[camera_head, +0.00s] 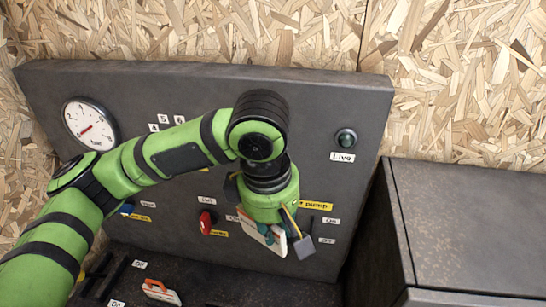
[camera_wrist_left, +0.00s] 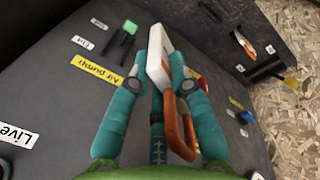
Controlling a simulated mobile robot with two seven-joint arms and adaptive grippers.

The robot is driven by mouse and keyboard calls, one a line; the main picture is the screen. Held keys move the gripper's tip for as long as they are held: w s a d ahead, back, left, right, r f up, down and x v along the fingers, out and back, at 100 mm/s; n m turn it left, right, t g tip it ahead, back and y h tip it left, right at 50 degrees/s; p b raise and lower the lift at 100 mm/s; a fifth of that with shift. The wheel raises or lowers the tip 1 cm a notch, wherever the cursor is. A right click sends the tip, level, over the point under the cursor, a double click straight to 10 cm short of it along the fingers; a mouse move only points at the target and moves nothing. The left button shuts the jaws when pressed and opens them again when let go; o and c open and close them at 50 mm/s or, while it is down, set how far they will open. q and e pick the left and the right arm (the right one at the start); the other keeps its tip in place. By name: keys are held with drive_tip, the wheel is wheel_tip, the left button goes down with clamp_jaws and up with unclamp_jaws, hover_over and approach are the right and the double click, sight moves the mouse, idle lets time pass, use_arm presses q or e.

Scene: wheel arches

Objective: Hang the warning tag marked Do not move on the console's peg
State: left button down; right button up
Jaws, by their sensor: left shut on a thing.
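My left gripper (camera_head: 273,228) is shut on a white tag with an orange loop (camera_head: 258,237), in front of the console (camera_head: 330,110). In the left wrist view, the gripper (camera_wrist_left: 165,65) pinches the tag (camera_wrist_left: 157,58) between its teal fingers, with the orange loop (camera_wrist_left: 182,130) towards the palm. The wording on the held tag cannot be read. A second white and orange tag (camera_head: 161,292) lies on the console's lower deck; it also shows in the left wrist view (camera_wrist_left: 244,46). I cannot make out the peg. My right gripper is not in view.
A dark cabinet (camera_head: 460,225) stands close on the right. Black levers (camera_head: 112,275) rise from the lower deck at left.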

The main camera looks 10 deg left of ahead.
use_arm(q)
drive_tip(key=r+n+p, duration=0.1)
drive_tip(key=r, duration=0.2)
drive_tip(key=r+n+g+p, duration=0.1)
drive_tip(key=r, duration=0.2)
drive_tip(key=shift+w+a+r+y+p, duration=0.2)
drive_tip(key=shift+r+y+p, duration=0.1)
drive_tip(key=shift+r, duration=0.25)
drive_tip(key=w+f, duration=0.1)
drive_tip(key=w, duration=0.8)
drive_tip(key=shift+w+f, duration=0.3)
drive_tip(key=shift+w, duration=0.1)
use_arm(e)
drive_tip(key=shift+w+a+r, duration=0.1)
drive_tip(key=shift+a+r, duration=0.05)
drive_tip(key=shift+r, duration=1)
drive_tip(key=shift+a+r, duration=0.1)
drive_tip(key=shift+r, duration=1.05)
use_arm(q)
drive_tip(key=shift+a, duration=0.1)
